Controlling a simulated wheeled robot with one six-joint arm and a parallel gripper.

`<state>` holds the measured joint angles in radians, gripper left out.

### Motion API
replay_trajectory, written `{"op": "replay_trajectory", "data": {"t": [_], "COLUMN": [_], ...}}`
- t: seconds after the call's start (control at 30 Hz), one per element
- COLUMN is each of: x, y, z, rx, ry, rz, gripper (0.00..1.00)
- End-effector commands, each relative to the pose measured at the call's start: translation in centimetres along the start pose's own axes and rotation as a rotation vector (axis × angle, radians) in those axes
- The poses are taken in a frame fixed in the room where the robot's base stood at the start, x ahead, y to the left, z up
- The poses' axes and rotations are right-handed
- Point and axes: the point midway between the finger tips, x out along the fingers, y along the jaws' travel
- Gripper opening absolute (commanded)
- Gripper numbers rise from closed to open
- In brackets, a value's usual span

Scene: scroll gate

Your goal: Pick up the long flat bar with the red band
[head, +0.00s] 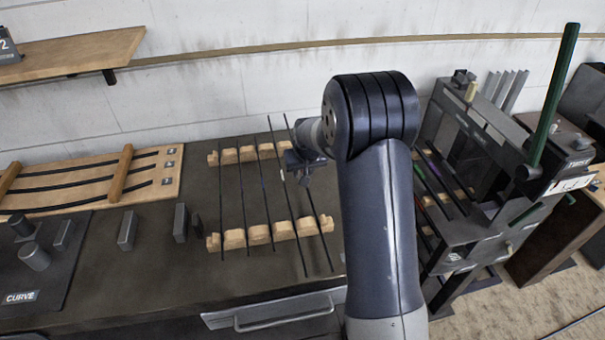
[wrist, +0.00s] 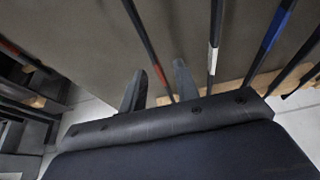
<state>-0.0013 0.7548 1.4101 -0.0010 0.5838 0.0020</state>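The bar with the red band (wrist: 158,73) is a thin dark bar running down between the two fingers in the wrist view. In the head view it is the rightmost bar (head: 323,240) on the wooden rack, and its middle is hidden by my gripper. My gripper (wrist: 159,68) is open, with a finger on each side of the bar near the red band. I see a gap between bar and fingers. I cannot tell whether the fingertips are level with the bar or above it. In the head view my gripper (head: 298,165) is over the rack's right side.
The white-band bar (wrist: 213,58) and blue-band bar (wrist: 271,32) lie beside it on the wooden rack (head: 258,235). A dark machine (head: 460,150) with a green lever stands right of my arm. A board with curved strips (head: 90,180) and small dark blocks are on the left.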

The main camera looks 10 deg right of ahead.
Motion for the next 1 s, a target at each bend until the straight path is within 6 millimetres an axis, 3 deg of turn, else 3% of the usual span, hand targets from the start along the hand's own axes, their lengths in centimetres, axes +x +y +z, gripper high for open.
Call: {"op": "replay_trajectory", "data": {"t": [0.37, 1.0], "x": [-0.01, -0.16], "y": [0.0, 0.0], "z": [0.0, -0.1], "rx": [0.0, 0.0], "ry": [0.0, 0.001], "rz": [0.0, 0.0], "gripper": [0.01, 0.0]}}
